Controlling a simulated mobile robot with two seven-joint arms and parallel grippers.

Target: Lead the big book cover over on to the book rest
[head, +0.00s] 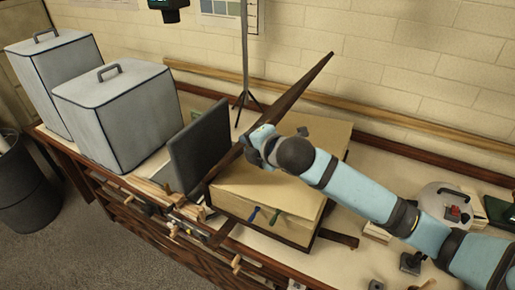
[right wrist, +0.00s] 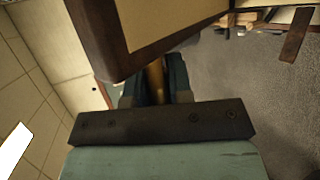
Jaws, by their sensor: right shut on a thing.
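The big book (head: 265,190) lies on the bench in the head view, its tan page block showing, with a green and a blue ribbon at its front. Its dark brown cover (head: 300,88) stands raised on edge along the book's left side, seen nearly edge-on. In the right wrist view the cover (right wrist: 98,50) shows a dark border and tan inner face. My right gripper (head: 258,138) is shut on the cover; its fingers (right wrist: 155,88) close around a narrow tan-brown part below the cover. A dark upright panel (head: 200,146), apparently the book rest, stands just left of the cover. My left gripper is out of view.
Two pale lidded boxes (head: 115,115) stand left of the panel. A thin stand (head: 245,60) rises behind the book near the brick wall. A rounded pale device (head: 445,202) and small items lie at the right. Clamps and wooden pieces (head: 160,195) line the front edge.

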